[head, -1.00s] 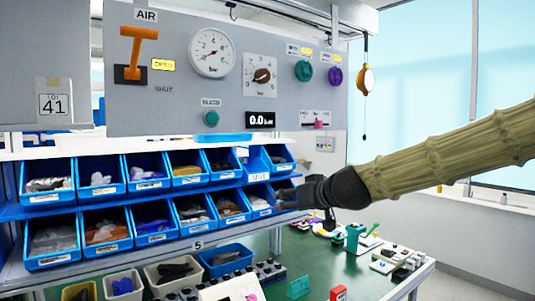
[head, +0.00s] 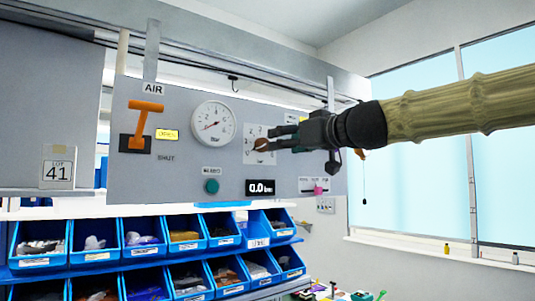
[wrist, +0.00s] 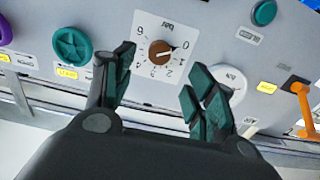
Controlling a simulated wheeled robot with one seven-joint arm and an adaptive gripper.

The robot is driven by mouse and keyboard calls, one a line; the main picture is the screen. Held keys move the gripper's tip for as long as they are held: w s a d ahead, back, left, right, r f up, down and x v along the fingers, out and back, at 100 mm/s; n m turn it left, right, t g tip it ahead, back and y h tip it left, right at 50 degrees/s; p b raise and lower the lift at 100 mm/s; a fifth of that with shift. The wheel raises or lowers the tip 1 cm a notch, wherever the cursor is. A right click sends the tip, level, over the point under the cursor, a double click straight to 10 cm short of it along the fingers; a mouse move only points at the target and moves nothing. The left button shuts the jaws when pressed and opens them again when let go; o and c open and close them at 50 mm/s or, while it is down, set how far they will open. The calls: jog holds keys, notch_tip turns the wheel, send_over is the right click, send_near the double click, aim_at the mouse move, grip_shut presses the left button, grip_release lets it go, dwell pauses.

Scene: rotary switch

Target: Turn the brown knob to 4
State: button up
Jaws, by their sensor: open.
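The brown knob (head: 261,145) sits on a white square dial plate on the grey panel, partly hidden behind my gripper in the head view. In the wrist view the brown knob (wrist: 161,53) is clear, ringed by numbers that appear upside down, with 0 at its upper right. A pale pointer mark on it seems to face right, towards the low numbers. My gripper (wrist: 159,68) is open and empty, its dark green-padded fingers to either side of the knob in this view. In the head view my gripper (head: 283,142) reaches in from the right; contact cannot be told.
The panel also holds a pressure gauge (head: 213,125), an orange lever (head: 143,122), a teal button (head: 211,186) and a 0.0 readout (head: 260,187). A green knob (wrist: 72,47) is close to one finger. Blue bins (head: 88,243) stand below.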

aim_at(265, 145)
jog(key=x, duration=0.6)
jog(key=shift+a, duration=0.1)
jog(key=shift+p+x, duration=0.3)
jog(key=shift+x, duration=0.8)
jog(key=c, duration=1)
